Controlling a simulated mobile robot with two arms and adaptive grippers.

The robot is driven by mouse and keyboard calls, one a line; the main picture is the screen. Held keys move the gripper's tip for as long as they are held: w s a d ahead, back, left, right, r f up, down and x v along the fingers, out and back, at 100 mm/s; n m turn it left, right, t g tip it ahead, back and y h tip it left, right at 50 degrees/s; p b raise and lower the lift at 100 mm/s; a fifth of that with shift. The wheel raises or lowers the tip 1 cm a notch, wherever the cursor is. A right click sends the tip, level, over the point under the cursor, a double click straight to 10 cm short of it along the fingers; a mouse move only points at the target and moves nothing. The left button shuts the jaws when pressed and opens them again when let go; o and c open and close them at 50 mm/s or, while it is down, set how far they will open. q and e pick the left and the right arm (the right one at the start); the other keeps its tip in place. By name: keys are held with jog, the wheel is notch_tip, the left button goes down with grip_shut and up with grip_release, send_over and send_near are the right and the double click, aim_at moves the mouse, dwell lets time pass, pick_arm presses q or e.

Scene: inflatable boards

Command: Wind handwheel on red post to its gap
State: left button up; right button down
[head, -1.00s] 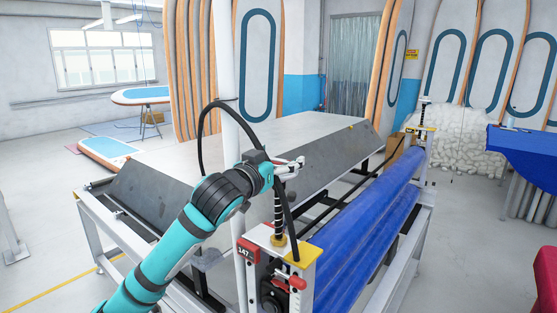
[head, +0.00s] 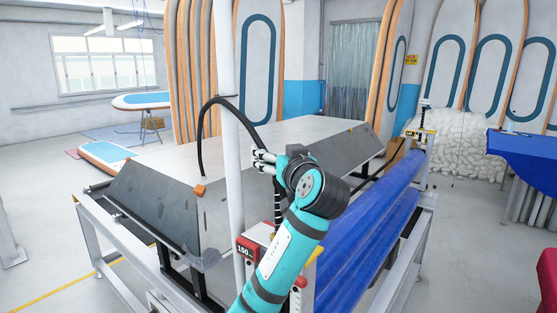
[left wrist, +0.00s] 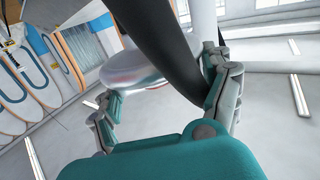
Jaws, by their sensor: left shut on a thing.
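The handwheel shows in the left wrist view as a rounded silver body (left wrist: 135,70) between the two fingers. In the head view my left gripper (head: 264,160) is at the top of the black threaded spindle (head: 278,205), shut on the handwheel, which the gripper and wrist mostly hide. The post below carries a red counter box (head: 247,249) that reads about 150. My left forearm covers much of the post and its yellow top plate, so the gap is hidden. My right gripper is in neither view.
A thick black hose (head: 203,135) arches beside a white pole (head: 234,170) close to the gripper; a broad dark band (left wrist: 165,45) crosses the wrist view. Blue rollers (head: 365,240) run right, to a second post (head: 423,135). A grey table (head: 290,135) lies behind.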

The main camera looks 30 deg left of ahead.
pick_arm(q)
jog(key=shift+f+n+g+y+b, duration=0.2)
jog(key=shift+n+g+y+b, duration=0.1)
jog(key=shift+n+g+y, duration=0.25)
jog(key=shift+f+n+g+y+b, duration=0.25)
jog(key=shift+n+g, duration=0.1)
jog(key=shift+g, duration=0.4)
jog(key=shift+r+n+g, duration=0.1)
jog(key=shift+n+g, duration=0.2)
jog(key=o, duration=0.9)
jog(key=shift+o, duration=0.7)
jog(key=shift+w+a, duration=0.15)
jog(key=shift+s+d+r, duration=0.15)
jog(key=shift+s+d, duration=0.05)
jog(key=shift+d, duration=0.15)
jog(key=v, duration=1.1)
jog(key=shift+f, duration=0.3)
jog(key=shift+d, duration=0.1)
